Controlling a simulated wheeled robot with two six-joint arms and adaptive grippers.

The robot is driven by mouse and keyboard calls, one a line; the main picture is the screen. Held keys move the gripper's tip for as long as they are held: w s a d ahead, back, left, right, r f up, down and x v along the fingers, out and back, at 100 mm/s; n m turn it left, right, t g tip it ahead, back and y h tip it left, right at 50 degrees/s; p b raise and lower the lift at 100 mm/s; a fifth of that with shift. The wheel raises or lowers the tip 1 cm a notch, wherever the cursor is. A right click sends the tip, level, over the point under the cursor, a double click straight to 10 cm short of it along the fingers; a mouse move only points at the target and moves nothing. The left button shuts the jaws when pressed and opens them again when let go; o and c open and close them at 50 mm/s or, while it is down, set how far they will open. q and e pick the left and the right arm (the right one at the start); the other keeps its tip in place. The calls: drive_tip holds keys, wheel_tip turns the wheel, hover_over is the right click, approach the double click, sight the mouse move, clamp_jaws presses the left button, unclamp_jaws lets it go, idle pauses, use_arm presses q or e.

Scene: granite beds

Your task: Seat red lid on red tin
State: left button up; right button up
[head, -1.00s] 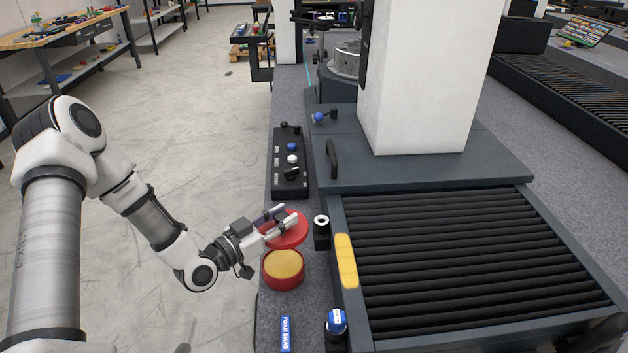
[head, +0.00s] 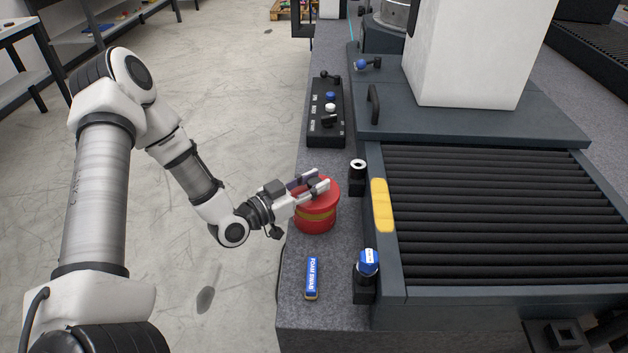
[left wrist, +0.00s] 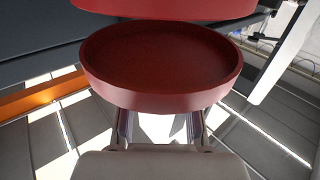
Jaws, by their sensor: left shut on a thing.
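The red lid (head: 322,200) is over the red tin (head: 315,227) in the head view. A yellow strip of the tin's filling (head: 316,216) shows between lid and tin, so the lid appears raised above the rim. My left gripper (head: 322,180) is shut on the lid from above; the exact grip point is partly hidden by the fingers. In the left wrist view the lid (left wrist: 163,65) fills the middle, its hollow dark red side showing. A red curved surface, apparently the tin (left wrist: 165,8), is at the top edge, apart from it. My right gripper is not in view.
A blue foam swab box (head: 312,278) lies in front of the tin on the granite bed (head: 345,325). A black post (head: 357,178) and a blue-topped bottle (head: 368,263) stand to the right, beside the ribbed machine bed (head: 480,220). A control box (head: 326,112) lies behind.

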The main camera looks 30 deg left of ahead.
use_arm(q)
drive_tip(key=shift+f+b, duration=0.4)
drive_tip(key=shift+f, duration=0.5)
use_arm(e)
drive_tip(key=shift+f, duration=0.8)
use_arm(q)
drive_tip(key=shift+f+b, duration=0.4)
drive_tip(key=shift+f, duration=0.05)
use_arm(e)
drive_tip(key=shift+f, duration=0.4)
use_arm(q)
drive_tip(key=o, duration=1.1)
drive_tip(key=shift+o, duration=0.2)
drive_tip(key=v, duration=0.5)
drive_tip(key=shift+s+a, duration=0.1)
drive_tip(key=shift+s, duration=0.05)
drive_tip(key=shift+s+a, duration=0.4)
drive_tip(key=shift+s, duration=0.1)
drive_tip(key=shift+s+d, duration=0.1)
drive_tip(key=shift+s, duration=0.45)
